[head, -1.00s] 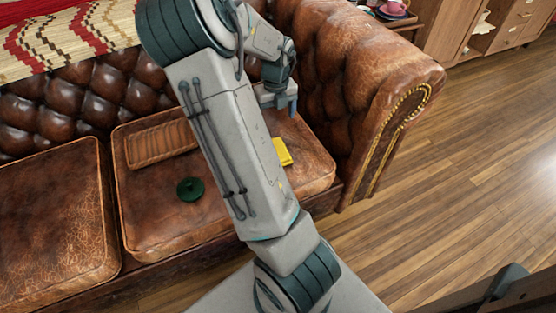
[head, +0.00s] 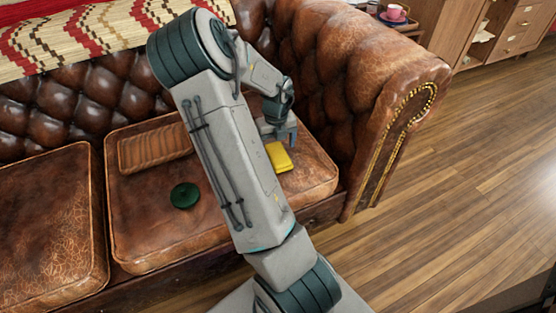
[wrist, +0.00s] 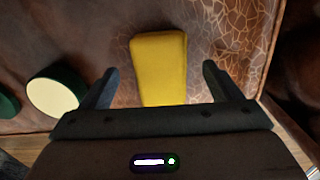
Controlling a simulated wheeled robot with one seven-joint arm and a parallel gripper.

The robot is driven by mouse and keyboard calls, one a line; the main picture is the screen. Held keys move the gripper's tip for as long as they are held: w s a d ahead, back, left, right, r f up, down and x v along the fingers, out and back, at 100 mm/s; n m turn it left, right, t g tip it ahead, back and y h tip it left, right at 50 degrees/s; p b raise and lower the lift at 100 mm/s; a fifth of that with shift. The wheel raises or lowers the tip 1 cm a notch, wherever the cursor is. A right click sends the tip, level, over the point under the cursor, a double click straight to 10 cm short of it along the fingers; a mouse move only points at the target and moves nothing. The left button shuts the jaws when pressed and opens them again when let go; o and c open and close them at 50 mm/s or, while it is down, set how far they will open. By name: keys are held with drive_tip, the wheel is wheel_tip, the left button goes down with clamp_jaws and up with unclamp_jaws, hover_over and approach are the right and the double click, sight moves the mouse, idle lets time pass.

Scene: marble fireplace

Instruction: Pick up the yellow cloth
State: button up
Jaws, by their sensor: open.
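The yellow cloth (head: 279,157) is a small folded block lying on the right seat cushion of the brown leather sofa, near the right armrest. In the wrist view the cloth (wrist: 158,68) lies ahead of my gripper (wrist: 160,85), roughly centred between the two fingers. My gripper is open and empty. In the head view my gripper (head: 282,140) hangs just above and behind the cloth. My arm crosses in front of the cushion and may hide a little of the cloth's left side.
A dark green round object (head: 184,196) and a ribbed brown wooden tray (head: 155,150) lie on the same cushion. The wrist view also shows a round green-and-cream item (wrist: 56,92). The sofa's armrest (head: 385,100) rises close on the right. Wooden floor (head: 470,170) is clear beyond it.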

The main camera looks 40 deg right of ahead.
sight(276, 150)
wheel_tip(276, 150, down, 3)
drive_tip(key=shift+b, duration=0.5)
drive_tip(key=shift+r, duration=0.1)
drive_tip(key=c, duration=1.1)
